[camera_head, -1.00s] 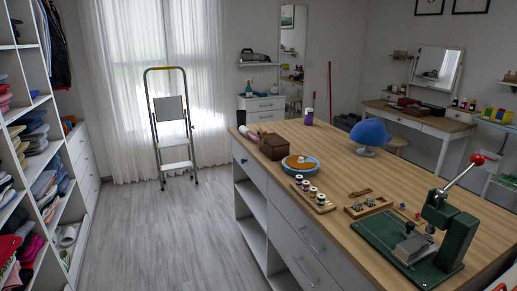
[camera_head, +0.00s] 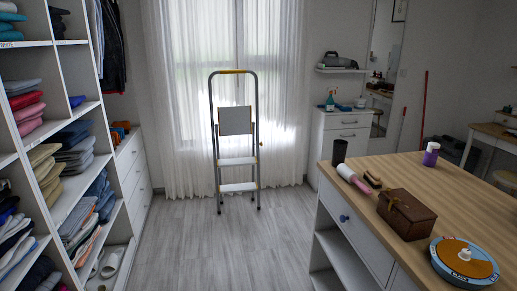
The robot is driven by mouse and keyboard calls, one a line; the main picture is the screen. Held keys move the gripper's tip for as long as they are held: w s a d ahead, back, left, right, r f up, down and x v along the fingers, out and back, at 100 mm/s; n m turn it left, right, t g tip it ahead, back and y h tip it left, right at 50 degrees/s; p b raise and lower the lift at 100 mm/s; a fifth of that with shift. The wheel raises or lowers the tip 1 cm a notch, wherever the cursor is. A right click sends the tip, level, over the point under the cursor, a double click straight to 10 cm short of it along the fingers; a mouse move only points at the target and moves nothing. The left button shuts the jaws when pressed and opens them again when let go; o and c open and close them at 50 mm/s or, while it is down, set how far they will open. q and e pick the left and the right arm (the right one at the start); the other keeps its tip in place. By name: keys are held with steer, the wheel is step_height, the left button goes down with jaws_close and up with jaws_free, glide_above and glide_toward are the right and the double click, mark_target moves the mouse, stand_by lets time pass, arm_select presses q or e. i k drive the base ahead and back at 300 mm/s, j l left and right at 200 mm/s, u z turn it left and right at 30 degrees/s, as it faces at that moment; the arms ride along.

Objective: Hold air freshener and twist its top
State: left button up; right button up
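A small purple container with a pale top (camera_head: 431,153) stands upright on the wooden island top (camera_head: 400,170), near its far edge. It looks like the air freshener, but it is too small to be sure. Nothing touches it. Neither of my grippers is in view.
The island also holds a dark cup (camera_head: 339,151), a lint roller (camera_head: 352,178), a brown box (camera_head: 406,213) and a round blue-rimmed item (camera_head: 464,261). A step ladder (camera_head: 235,140) stands by the window. Shelves of folded clothes (camera_head: 60,160) line the left. Grey floor (camera_head: 190,245) between is clear.

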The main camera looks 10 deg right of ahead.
mark_target(431, 145)
steer(key=i+z, duration=0.1)
steer(key=i, duration=2.25)
steer(key=i+j+z, duration=0.15)
steer(key=i, duration=1.05)
steer(key=i+l+z, duration=0.15)
steer(key=i+z, duration=0.55)
steer(key=z, duration=0.2)
steer(key=i+j+z, duration=0.1)
steer(key=i+z, duration=0.2)
steer(key=z, duration=0.2)
steer(key=i+j+z, duration=0.25)
steer(key=z, duration=0.2)
steer(key=i, duration=0.1)
